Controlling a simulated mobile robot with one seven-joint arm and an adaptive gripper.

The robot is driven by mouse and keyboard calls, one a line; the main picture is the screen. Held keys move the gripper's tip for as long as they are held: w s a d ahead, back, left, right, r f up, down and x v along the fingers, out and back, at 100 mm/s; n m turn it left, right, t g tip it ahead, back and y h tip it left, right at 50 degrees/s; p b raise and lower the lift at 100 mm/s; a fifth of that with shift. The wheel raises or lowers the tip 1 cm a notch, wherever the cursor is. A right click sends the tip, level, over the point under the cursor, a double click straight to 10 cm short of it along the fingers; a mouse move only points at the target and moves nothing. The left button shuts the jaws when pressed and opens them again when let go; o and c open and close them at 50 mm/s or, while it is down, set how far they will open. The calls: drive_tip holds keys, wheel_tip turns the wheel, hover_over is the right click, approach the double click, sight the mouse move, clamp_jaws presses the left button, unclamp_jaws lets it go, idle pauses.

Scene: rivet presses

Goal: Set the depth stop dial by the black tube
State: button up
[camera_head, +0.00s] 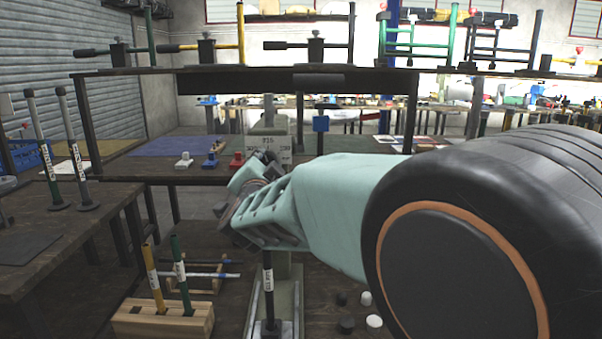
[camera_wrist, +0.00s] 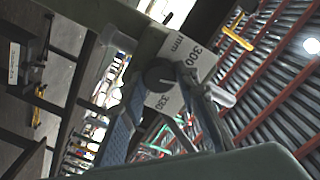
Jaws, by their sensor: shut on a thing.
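The depth stop dial shows in the wrist view as a dark round knob (camera_wrist: 159,77) on a white scale plate (camera_wrist: 197,58) marked 300, 330 and mm. My gripper (camera_wrist: 165,88) has its fingers closed around the knob. In the head view my gripper (camera_head: 243,190) is at the press (camera_head: 270,135), and its fingers hide the knob there. The black tube (camera_head: 268,285) stands upright on a pale base below my gripper, with a white label too small to read. Its upper end is hidden behind my gripper.
A wooden block (camera_head: 160,319) holds a yellow and a green tube at lower left. Two labelled tubes stand on the left table (camera_head: 100,213). Small black and white round pieces (camera_head: 374,321) lie right of the black tube. A shelf with tube-holding presses crosses above.

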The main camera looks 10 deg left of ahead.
drive_tip(key=shift+m+b, duration=1.05)
drive_tip(key=shift+m, duration=0.55)
drive_tip(key=o, duration=1.1)
drive_tip(key=shift+o, duration=0.2)
drive_tip(key=v, duration=0.7)
drive_tip(key=shift+s, duration=0.3)
drive_tip(key=shift+w+d, duration=0.1)
